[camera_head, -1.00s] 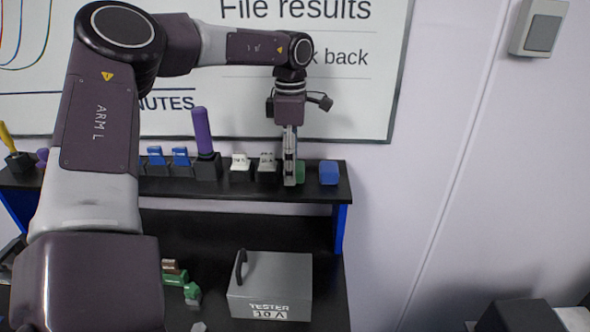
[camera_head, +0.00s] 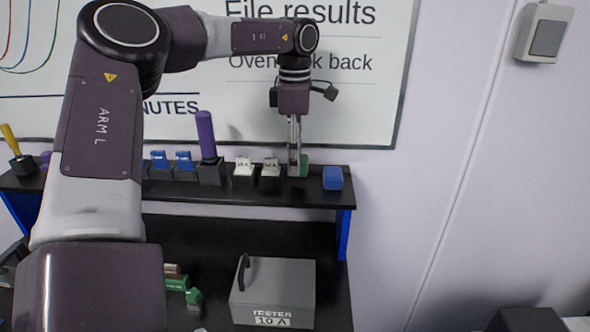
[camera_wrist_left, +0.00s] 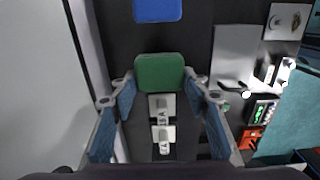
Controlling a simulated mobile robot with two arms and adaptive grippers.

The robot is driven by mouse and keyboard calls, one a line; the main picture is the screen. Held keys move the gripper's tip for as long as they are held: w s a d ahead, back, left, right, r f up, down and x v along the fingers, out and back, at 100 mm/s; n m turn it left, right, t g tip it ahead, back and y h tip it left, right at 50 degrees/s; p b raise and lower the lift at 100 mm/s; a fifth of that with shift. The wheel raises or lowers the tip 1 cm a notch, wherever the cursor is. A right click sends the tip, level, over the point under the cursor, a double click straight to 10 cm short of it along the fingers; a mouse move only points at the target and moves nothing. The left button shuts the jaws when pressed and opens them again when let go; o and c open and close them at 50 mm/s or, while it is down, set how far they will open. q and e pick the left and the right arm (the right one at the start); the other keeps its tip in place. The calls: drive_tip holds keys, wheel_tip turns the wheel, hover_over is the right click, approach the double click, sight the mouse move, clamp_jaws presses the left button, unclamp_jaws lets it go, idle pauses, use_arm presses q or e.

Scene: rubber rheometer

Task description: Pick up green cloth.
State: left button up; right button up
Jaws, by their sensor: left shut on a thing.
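The green cloth (camera_head: 304,166) is a small folded block at the black upper shelf, left of a blue block. It also shows in the left wrist view (camera_wrist_left: 160,72), between the two fingers. My left gripper (camera_head: 295,168) points down and is shut on the green cloth, holding it a little above the shelf top. In the head view the fingers hide part of the cloth. My right gripper is in neither view.
The blue block (camera_head: 333,178) sits near the right end of the black shelf (camera_head: 270,202). White labelled pieces (camera_head: 244,168), a purple rod (camera_head: 206,135) and blue pieces stand to the left. A grey tester box (camera_head: 274,289) stands below. A whiteboard (camera_head: 375,105) is behind.

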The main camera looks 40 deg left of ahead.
use_arm(q)
wheel_tip(320, 180, up, 9)
drive_tip(key=shift+d+r+b, duration=0.1)
drive_tip(key=shift+b, duration=0.25)
wheel_tip(320, 180, up, 8)
drive_tip(key=p, duration=0.2)
drive_tip(key=shift+p, duration=0.35)
drive_tip(key=shift+f, duration=0.2)
drive_tip(key=shift+o, duration=1.2)
drive_tip(key=c, duration=0.3)
drive_tip(key=shift+s, duration=0.1)
